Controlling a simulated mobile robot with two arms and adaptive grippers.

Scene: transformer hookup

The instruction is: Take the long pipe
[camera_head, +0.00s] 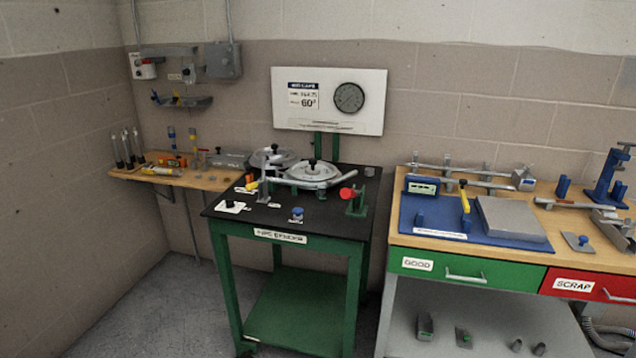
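No pipe is labelled as the long one. A long thin grey pipe (465,171) lies across the back of the right workbench, with small blocks along it and a grey block at its right end. Another light grey bar or pipe (320,184) crosses the front of the round bender plate (313,172) on the black-topped table. I cannot tell whether it is a loose pipe or part of the bender. Neither of my grippers is in view.
The pipe bender table (222,210) has a red-knobbed green clamp (354,201). The right workbench (410,243) carries a blue mat, a grey plate (510,218) and a blue press (611,178). A wooden side shelf (205,184) holds small tools. Floor shows at lower left.

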